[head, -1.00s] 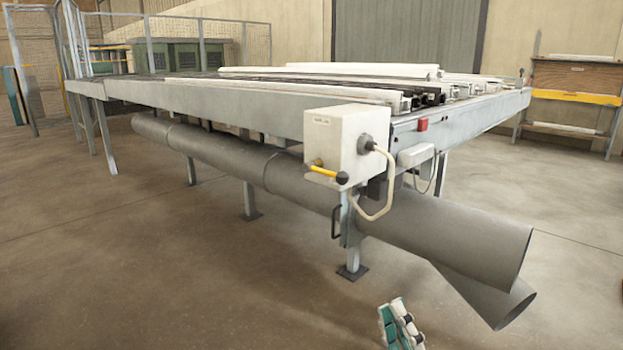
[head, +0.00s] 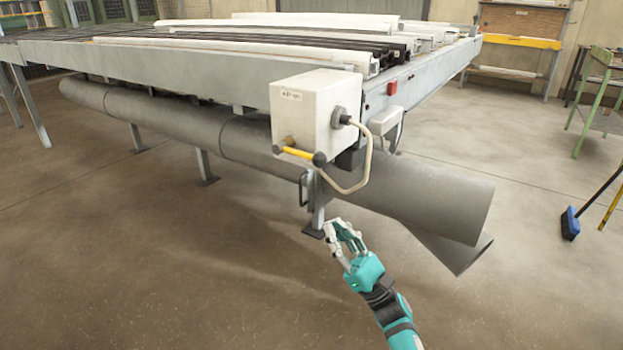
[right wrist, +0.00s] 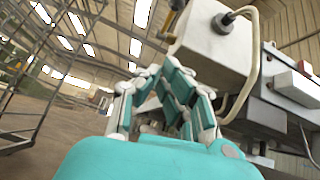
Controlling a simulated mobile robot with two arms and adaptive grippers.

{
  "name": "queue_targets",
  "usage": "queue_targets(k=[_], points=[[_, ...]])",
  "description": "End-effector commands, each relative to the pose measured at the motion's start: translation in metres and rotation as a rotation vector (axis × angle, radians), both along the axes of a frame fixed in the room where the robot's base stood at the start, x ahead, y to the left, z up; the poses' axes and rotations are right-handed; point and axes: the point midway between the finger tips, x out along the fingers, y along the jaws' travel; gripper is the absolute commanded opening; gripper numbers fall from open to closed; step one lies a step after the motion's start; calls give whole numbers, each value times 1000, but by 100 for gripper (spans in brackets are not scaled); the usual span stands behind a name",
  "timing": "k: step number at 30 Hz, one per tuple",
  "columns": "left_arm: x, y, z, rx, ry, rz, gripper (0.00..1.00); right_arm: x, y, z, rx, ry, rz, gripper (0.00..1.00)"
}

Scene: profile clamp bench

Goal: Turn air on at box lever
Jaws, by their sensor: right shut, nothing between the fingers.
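The white control box (head: 305,108) hangs at the near corner of the clamp bench, with a small label on its front. Its yellow lever (head: 298,153) lies nearly level across the lower front, with a dark knob at the right end. My right gripper (head: 338,228) is below the box and lever, apart from both, shut and empty, pointing upward. In the right wrist view the box (right wrist: 212,52) is beyond the fingers, and part of the yellow lever (right wrist: 173,20) shows at the top. My left gripper is out of view.
The bench (head: 200,62) carries long white and dark profiles. A thick grey duct (head: 420,195) runs beneath it. A cable (head: 362,175) loops below the box, beside a bench leg. A blue broom (head: 570,224) stands at right. The floor in front is clear.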

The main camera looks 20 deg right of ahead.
Motion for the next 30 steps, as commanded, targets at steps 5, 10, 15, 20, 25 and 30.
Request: queue_targets(k=[5, 10, 15, 20, 25, 30], points=[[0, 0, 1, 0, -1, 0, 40, 3, 3, 5, 2, 0, 2, 0], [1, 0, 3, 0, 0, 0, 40, 15, 13, 25, 1, -2, 2, 0], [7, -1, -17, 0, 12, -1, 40, 34, 30, 53, 2, -2, 2, 0], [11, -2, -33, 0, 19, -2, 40, 52, 45, 78, 3, -2, 3, 0], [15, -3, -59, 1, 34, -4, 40, 39, 38, 95, 0, 1, 2, 0], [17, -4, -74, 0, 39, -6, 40, 33, 35, 105, 1, 2, 2, 0]])
